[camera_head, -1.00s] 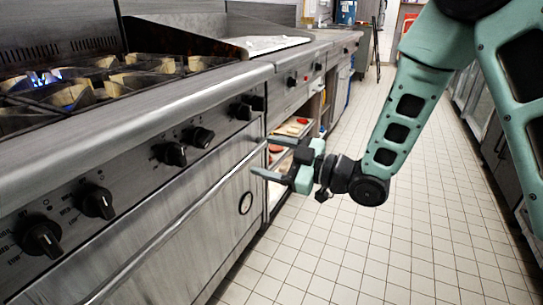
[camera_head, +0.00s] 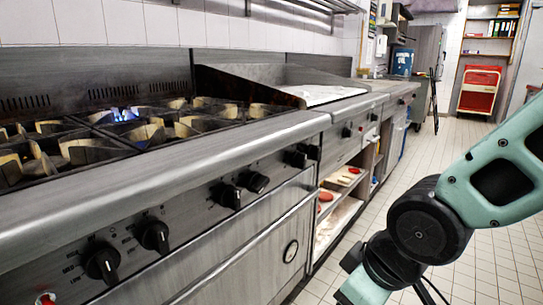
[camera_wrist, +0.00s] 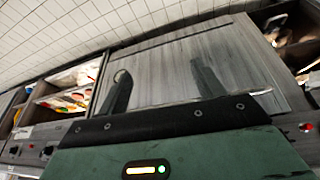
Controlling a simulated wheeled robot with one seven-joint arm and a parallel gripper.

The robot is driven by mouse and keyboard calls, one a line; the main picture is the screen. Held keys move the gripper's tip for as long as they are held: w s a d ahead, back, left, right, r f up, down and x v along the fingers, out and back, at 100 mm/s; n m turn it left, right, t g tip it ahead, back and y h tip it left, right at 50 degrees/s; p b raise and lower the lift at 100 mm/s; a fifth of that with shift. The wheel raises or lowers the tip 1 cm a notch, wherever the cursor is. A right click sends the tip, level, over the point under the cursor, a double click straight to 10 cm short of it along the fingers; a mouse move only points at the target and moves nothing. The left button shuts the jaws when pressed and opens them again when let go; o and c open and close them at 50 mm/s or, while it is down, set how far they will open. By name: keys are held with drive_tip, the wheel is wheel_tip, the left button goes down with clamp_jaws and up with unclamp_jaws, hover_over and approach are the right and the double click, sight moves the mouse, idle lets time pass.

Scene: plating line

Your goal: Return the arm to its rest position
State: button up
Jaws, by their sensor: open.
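My gripper (camera_wrist: 160,85) shows in the wrist view as two dark fingers standing apart. It is open, and nothing is held between the fingers. Behind them is the grey metal oven door (camera_wrist: 230,60), seen tilted; I cannot tell the exact gap. In the head view my green arm comes in from the right edge and bends at a dark round joint at the lower right. The fingertips are out of that view, below the bottom edge.
The steel stove (camera_head: 170,210) with protruding black knobs (camera_head: 153,235) fills the left. One burner has a blue flame (camera_head: 124,113). A flat griddle (camera_head: 325,95) stands beyond it. Open shelves (camera_head: 340,205) hold food items. The tiled aisle floor (camera_head: 500,250) is clear. A red cart (camera_head: 479,90) stands far back.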

drive_tip(key=s+d+r+m+g+h+p, duration=0.1)
drive_tip(key=s+d+r+g+h, duration=0.15)
drive_tip(key=s, duration=0.85)
wheel_tip(320, 180, up, 26)
drive_tip(key=p, duration=2.6)
drive_tip(key=shift+w+a+g+y+p, duration=0.15)
drive_tip(key=shift+a+g+y+p, duration=0.05)
drive_tip(key=shift+g+y+p, duration=0.2)
drive_tip(key=shift+r, duration=0.1)
